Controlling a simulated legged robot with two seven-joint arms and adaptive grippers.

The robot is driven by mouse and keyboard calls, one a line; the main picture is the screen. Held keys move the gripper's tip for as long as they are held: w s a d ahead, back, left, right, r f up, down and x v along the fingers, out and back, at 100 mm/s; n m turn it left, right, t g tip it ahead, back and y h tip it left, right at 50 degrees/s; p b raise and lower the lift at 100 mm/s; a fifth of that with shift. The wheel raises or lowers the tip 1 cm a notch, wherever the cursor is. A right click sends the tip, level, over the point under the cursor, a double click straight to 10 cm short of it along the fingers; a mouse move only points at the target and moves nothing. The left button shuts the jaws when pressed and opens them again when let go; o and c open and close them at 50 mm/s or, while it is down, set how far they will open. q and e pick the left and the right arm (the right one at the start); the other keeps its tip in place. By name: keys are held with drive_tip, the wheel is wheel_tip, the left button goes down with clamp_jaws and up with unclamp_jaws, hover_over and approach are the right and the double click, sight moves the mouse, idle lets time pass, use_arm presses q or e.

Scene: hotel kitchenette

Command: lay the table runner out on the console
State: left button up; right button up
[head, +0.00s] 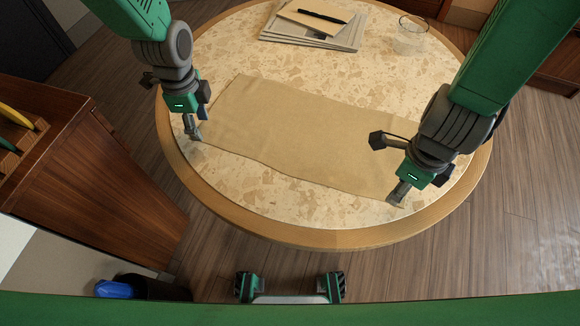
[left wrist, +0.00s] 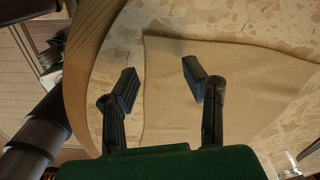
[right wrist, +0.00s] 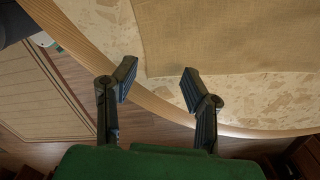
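The table runner is a tan cloth (head: 300,130) spread almost flat across a round speckled table, with slight ripples and a wavy near edge. It also shows in the left wrist view (left wrist: 235,65) and the right wrist view (right wrist: 230,35). My left gripper (head: 197,128) is at the cloth's left end; in the left wrist view its open fingers (left wrist: 158,82) straddle the cloth's edge with nothing held. My right gripper (head: 402,190) is at the near right corner; in the right wrist view its fingers (right wrist: 158,82) are open and empty near that corner. The right arm hides part of the cloth's right end.
The round table (head: 300,205) has a wooden rim. Newspapers (head: 310,32) with an envelope and black pen (head: 322,16) lie at its back. A clear glass (head: 410,38) stands at the back right. A wooden cabinet (head: 100,180) stands left; a dark bin (head: 150,287) is on the floor.

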sight(202, 132)
use_arm(q)
wheel_tip(202, 132, down, 2)
drive_tip(key=shift+w+f, duration=0.1)
use_arm(e)
wheel_tip(202, 132, down, 2)
drive_tip(key=shift+f, duration=0.1)
use_arm(q)
drive_tip(key=shift+f, duration=0.25)
use_arm(e)
drive_tip(key=shift+f, duration=0.3)
use_arm(q)
drive_tip(key=shift+f, duration=0.1)
use_arm(e)
drive_tip(key=shift+f, duration=0.1)
use_arm(q)
drive_tip(key=shift+c, duration=0.4)
use_arm(e)
drive_tip(key=shift+c, duration=0.4)
use_arm(q)
drive_tip(key=c, duration=0.7)
use_arm(e)
drive_tip(key=c, duration=0.7)
use_arm(q)
drive_tip(key=shift+f, duration=0.1)
clamp_jaws()
use_arm(e)
drive_tip(key=shift+f, duration=0.1)
clamp_jaws()
